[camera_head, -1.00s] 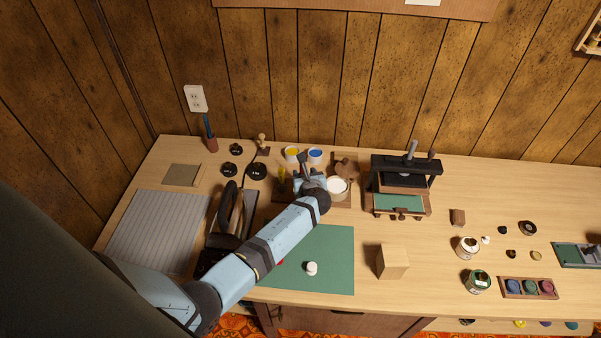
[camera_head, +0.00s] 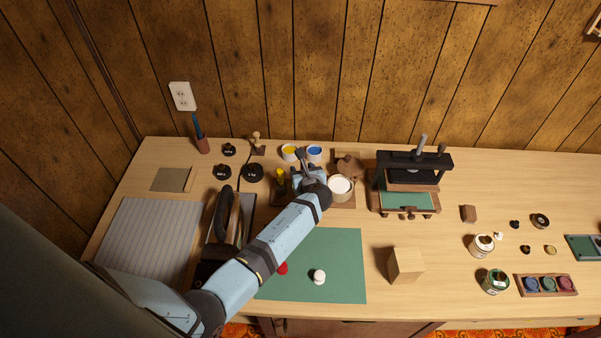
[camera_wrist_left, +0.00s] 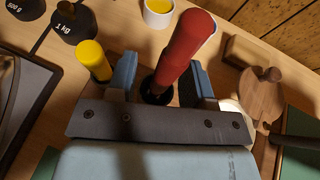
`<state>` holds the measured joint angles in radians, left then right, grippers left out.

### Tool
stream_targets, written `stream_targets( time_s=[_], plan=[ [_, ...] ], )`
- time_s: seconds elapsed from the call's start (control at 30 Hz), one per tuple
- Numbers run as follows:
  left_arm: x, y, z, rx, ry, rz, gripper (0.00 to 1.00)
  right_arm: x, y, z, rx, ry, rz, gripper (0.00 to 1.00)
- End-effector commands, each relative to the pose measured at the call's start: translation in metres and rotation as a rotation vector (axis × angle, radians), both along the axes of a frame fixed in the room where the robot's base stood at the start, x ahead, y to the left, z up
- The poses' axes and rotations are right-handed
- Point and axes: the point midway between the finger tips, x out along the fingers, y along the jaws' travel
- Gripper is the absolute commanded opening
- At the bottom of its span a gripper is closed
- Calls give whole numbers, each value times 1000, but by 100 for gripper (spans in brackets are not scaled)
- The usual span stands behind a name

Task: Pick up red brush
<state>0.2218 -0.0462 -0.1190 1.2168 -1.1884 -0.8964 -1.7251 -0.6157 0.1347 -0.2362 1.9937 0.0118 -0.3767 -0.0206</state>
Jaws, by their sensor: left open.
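The red brush (camera_wrist_left: 185,45) stands with its red handle between the two fingers of my left gripper (camera_wrist_left: 162,80) in the left wrist view. The fingers are open around the handle, with a gap visible on both sides. In the head view my left gripper (camera_head: 306,172) is at the back of the bench, and the arm hides the red brush there. A brush with a yellow handle (camera_wrist_left: 94,58) stands just left of the gripper; it also shows in the head view (camera_head: 280,182). My right gripper is not in view.
Yellow (camera_head: 289,152) and blue (camera_head: 314,153) paint pots stand behind the gripper. A white-filled pot (camera_head: 340,187) is close on its right. A black press (camera_head: 413,166) stands further right. A green mat (camera_head: 335,250) and wooden block (camera_head: 405,265) lie in front.

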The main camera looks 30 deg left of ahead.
Motion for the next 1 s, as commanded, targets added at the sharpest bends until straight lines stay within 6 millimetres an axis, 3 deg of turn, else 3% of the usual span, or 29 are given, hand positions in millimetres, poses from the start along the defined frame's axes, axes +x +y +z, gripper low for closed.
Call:
stream_targets(
  time_s=[0.07, 0.1, 0.3, 0.73, 1.0],
  plan=[
    [0, 0, 0, 0, 0, 0, 47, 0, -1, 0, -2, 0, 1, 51],
    [0, 0, 0, 0, 0, 0, 42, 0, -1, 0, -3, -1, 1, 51],
    [0, 0, 0, 0, 0, 0, 0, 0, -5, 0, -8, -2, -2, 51],
    [0, 0, 6, 0, 1, 1, 0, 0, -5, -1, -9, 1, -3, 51],
    [0, 0, 43, -1, -3, 1, 0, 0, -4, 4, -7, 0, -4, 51]
  ],
)
